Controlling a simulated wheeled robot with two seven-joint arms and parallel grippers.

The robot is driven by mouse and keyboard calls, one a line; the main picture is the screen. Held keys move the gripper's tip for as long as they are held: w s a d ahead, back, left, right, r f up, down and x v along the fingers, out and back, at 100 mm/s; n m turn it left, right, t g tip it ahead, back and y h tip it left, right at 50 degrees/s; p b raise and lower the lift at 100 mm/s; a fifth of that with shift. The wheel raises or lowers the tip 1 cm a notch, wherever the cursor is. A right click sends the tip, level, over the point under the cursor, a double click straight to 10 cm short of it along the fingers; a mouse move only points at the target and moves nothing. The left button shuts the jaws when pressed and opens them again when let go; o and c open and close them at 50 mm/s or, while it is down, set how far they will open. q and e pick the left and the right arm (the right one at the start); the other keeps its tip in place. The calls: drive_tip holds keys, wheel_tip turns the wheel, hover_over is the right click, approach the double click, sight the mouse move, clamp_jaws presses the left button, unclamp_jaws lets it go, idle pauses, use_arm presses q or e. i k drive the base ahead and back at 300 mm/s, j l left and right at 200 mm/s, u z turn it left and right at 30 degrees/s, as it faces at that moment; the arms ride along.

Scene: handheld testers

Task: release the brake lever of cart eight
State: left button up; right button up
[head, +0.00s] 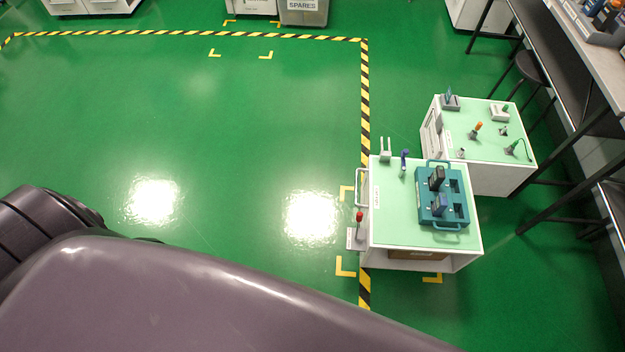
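A white cart (372,235) with a pale green top stands right of the middle. It has a small label on its top that is too small to read, so I cannot confirm its number. A lever with a red knob (359,217) stands roughly upright on a light bracket at the cart's lower left side. A pale handle bar (360,187) is on the same side, above the lever. Neither gripper is in view; only my dark arm parts fill the lower left and bottom.
A teal tray (424,212) with dark handheld devices sits on the cart. A second cart (483,183) with small tools stands behind it at the right, near black-legged benches (530,70). Striped floor tape (365,100) runs by the carts. The green floor to the left is clear.

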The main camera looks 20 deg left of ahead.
sight(359, 216)
drive_tip(key=k+j+u, duration=0.1)
drive_tip(key=i+j+z, duration=0.1)
drive_tip(key=z, duration=0.5)
drive_tip(key=i+j+z, duration=0.1)
drive_tip(key=j+z, duration=0.25)
drive_tip(key=j, duration=0.5)
drive_tip(key=j+z, duration=0.35)
drive_tip(key=j, duration=0.5)
drive_tip(key=k+j, duration=0.1)
drive_tip(key=j, duration=1)
